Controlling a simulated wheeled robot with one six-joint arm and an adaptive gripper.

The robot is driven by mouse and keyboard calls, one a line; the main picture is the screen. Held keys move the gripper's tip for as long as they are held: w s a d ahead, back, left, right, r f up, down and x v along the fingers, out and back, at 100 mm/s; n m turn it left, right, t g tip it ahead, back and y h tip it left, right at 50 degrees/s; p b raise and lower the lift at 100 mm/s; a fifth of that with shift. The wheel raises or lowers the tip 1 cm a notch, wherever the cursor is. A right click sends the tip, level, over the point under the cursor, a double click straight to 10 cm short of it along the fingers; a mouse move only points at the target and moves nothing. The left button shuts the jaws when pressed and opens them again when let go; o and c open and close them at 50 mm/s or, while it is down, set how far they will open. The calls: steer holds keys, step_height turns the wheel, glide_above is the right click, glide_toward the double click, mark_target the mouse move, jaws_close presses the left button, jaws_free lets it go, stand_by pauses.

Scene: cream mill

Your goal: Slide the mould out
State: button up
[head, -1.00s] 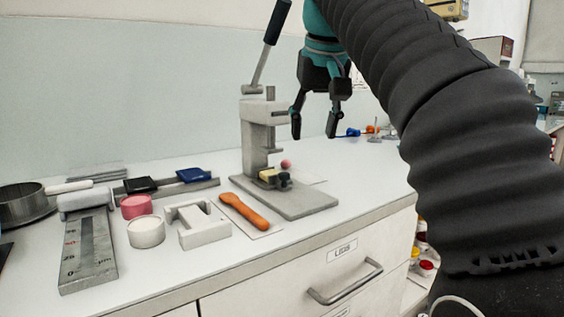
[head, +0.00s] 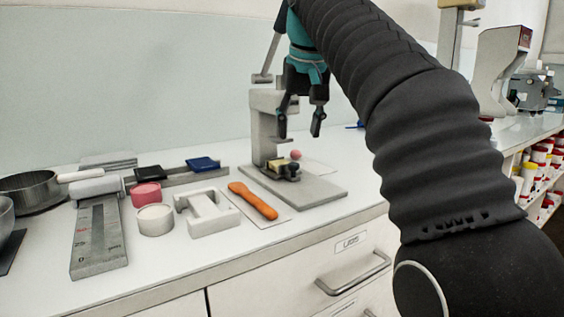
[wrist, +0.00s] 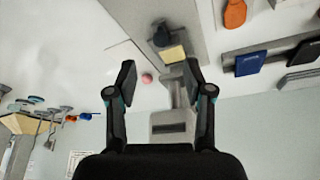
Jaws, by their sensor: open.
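The mould (head: 277,165) looks like a small yellowish block with a dark knob (wrist: 161,38) on it. It sits on the flat grey base plate (head: 318,190) of a lever press (head: 262,125), in front of the press column. My gripper (head: 300,122) is open and empty, above and apart from the mould, beside the upper part of the press. In the wrist view the mould (wrist: 173,54) shows beyond the fingertips of my gripper (wrist: 160,78), a little right of middle. The underside of the mould is hidden.
A pink ball (head: 295,154) lies near the column. The counter's front edge is close to the base plate.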

mark_target(294, 165)
steer(key=b+x, duration=0.2)
steer(key=x, duration=0.6)
steer(key=shift+a+f+b, duration=0.15)
steer(key=shift+f+b, duration=0.1)
steer(key=shift+b, duration=0.1)
jaws_close()
